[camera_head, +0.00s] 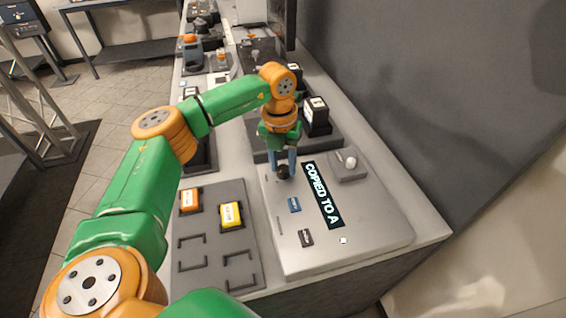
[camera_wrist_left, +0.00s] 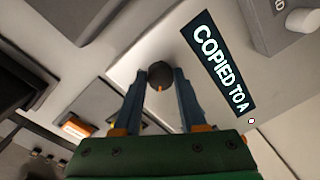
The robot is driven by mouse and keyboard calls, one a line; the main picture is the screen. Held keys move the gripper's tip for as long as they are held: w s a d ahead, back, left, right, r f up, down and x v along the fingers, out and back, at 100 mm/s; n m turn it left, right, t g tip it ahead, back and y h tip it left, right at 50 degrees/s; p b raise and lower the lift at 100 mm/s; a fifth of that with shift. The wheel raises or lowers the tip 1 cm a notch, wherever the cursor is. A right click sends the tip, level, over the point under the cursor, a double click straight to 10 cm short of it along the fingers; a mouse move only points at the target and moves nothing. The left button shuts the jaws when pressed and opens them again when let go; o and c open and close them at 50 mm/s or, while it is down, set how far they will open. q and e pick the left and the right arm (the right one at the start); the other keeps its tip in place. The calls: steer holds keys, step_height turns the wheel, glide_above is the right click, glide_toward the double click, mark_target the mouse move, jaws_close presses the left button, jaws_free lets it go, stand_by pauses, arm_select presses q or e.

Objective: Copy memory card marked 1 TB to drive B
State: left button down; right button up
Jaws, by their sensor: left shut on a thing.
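A light grey console (camera_head: 370,222) carries a dark screen (camera_head: 322,195) reading "COPIED TO A"; the screen also shows in the left wrist view (camera_wrist_left: 218,62). My left gripper (camera_head: 285,172) points down at the console, its blue fingers shut on a dark round knob (camera_wrist_left: 160,74) with an orange mark. An orange card (camera_head: 190,200) and a yellow card (camera_head: 231,215) sit on a dark grey tray (camera_head: 215,247). Their labels are too small to read, so I cannot tell which is marked 1 TB. My right gripper is out of view.
On the console are a small blue piece (camera_head: 294,205), a small dark piece (camera_head: 305,238) and a grey block with a white knob (camera_head: 350,162). The tray's front has empty outlined places. A black, white-labelled block (camera_head: 316,115) stands behind. A wall rises at the right.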

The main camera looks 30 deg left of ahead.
arm_select(q)
steer(key=shift+m, duration=0.3)
steer(key=m+p, duration=0.1)
steer(key=m, duration=0.3)
steer(key=shift+w, duration=0.1)
steer(key=m, duration=0.4)
steer(key=shift+d+m, duration=0.1)
steer(key=shift+m, duration=0.2)
steer(key=m, duration=0.4)
steer(key=shift+g, duration=0.3)
steer(key=shift+d+m, duration=0.1)
steer(key=shift+m, duration=2.1)
steer(key=shift+c, duration=2.3)
jaws_free()
